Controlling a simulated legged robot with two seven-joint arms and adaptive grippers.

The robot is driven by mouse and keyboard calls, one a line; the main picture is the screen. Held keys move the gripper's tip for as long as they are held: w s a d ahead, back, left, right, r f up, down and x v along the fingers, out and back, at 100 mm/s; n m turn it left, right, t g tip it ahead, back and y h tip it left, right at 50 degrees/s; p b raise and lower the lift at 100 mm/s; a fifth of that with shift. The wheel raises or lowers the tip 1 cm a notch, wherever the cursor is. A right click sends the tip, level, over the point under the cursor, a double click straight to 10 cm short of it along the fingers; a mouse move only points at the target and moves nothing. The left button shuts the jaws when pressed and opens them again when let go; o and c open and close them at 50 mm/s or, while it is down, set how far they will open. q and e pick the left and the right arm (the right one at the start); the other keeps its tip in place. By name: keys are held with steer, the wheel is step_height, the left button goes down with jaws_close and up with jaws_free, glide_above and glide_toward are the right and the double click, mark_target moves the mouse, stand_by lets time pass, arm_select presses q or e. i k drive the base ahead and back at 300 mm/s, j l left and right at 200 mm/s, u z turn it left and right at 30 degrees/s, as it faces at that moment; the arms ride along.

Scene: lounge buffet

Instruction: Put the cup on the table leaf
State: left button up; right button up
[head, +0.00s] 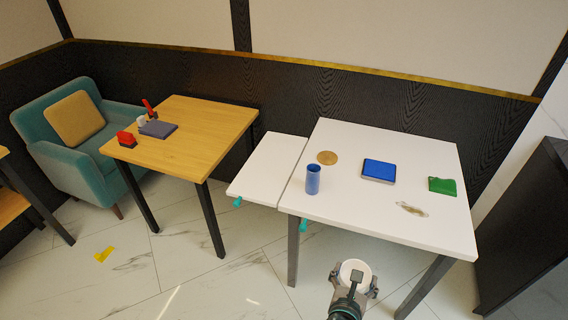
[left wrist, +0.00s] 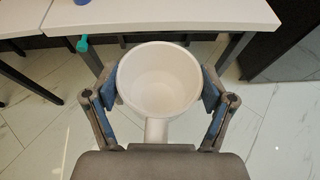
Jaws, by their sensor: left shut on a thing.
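A white cup (head: 352,270) is held in my left gripper (head: 353,283) in front of the white table, low in the head view. In the left wrist view the cup (left wrist: 160,80) is open side toward the camera and looks empty, with its handle toward my palm. The gripper's two fingers (left wrist: 160,95) press on opposite sides of it. The table leaf (head: 265,168) is a white flap, raised flat at the left side of the white table (head: 370,205); its top is bare. My right gripper is not in view.
The white table carries a blue cylinder (head: 313,180), a round cork-coloured mat (head: 327,158), a blue tray-like box (head: 379,170), a green item (head: 442,186) and a small greyish item (head: 411,209). Teal brackets (head: 237,202) show under the leaf. A wooden table (head: 205,130) stands left.

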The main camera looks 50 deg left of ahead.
mark_target(261, 182)
steer(key=i+j+u, duration=0.15)
steer(key=i+u, duration=0.15)
steer(key=i, duration=0.2)
steer(key=i+u, duration=0.35)
steer(key=i, duration=0.15)
